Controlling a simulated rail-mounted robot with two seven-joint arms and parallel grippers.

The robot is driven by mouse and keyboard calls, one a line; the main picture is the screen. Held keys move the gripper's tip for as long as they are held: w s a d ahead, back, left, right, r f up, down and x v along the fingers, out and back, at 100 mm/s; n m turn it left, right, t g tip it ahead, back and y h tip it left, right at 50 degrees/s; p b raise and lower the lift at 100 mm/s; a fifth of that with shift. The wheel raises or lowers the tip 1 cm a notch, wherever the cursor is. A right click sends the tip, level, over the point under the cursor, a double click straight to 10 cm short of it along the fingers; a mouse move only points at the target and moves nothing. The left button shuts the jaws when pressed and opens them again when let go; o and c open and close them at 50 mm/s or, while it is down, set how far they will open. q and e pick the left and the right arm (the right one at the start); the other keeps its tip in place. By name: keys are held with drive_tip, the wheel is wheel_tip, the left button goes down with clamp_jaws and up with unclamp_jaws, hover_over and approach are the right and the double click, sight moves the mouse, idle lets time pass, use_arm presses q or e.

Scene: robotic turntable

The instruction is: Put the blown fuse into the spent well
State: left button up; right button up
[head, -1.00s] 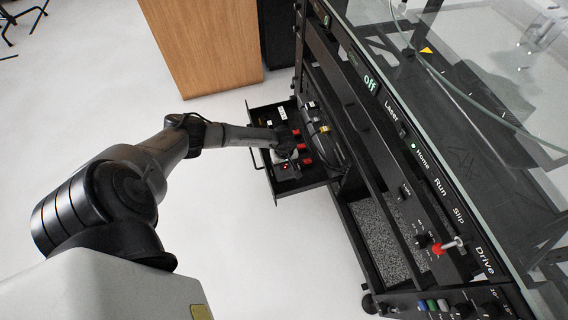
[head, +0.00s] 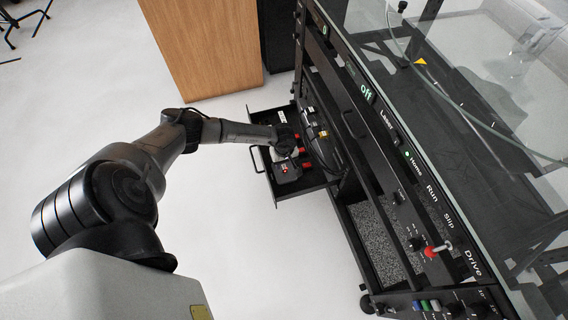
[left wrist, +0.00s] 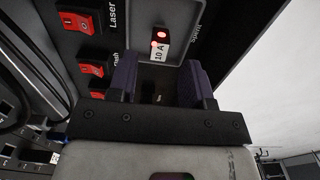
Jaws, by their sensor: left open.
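My left gripper (head: 287,143) reaches over the pulled-out black drawer (head: 287,194). In the left wrist view its two dark purple-grey fingers (left wrist: 158,82) are apart, pointing at a grey panel plate. A dark recess or part (left wrist: 158,97) shows between them; I cannot tell whether it is a fuse or a holder. I cannot make out the blown fuse or the spent well for certain. My right gripper is not in view.
Red rocker switches (left wrist: 77,21) line the panel beside the fingers, one marked Laser. A black rack with a glass top and a control strip (head: 435,205) stands on the right. A wooden cabinet (head: 205,45) stands behind.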

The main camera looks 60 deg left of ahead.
sight(284, 166)
use_arm(q)
wheel_tip(284, 166, up, 6)
drive_tip(key=p, duration=0.3)
drive_tip(key=w+d+r+n+t+h, duration=0.1)
drive_tip(key=d+n+t+h, duration=0.15)
drive_tip(key=d, duration=0.65)
drive_tip(key=w+d+r+n+t+h, duration=0.15)
drive_tip(key=d+h, duration=0.25)
drive_tip(key=d, duration=0.5)
drive_tip(key=w+d+r+n+t+h, duration=0.2)
drive_tip(key=d+r+n+t+h, duration=0.2)
drive_tip(key=d+r+n+t, duration=0.7)
drive_tip(key=s+a+r+n+g+y, duration=0.1)
drive_tip(key=s+a+r+n+y, duration=0.15)
drive_tip(key=n+y, duration=0.75)
drive_tip(key=s+a+r+n+y, duration=0.1)
drive_tip(key=s+a+n+y, duration=0.15)
drive_tip(key=n, duration=1.45)
drive_tip(key=s+f+n+g+h, duration=0.1)
drive_tip(key=s+n+g, duration=0.4)
drive_tip(key=s, duration=0.4)
drive_tip(key=s+d+f+n+g+h, duration=0.1)
drive_tip(key=s+f+n+g, duration=0.1)
drive_tip(key=s+n+g, duration=0.3)
drive_tip(key=s+n, duration=0.2)
drive_tip(key=s, duration=0.2)
drive_tip(key=shift+s+d+f, duration=0.25)
drive_tip(key=shift+d, duration=0.05)
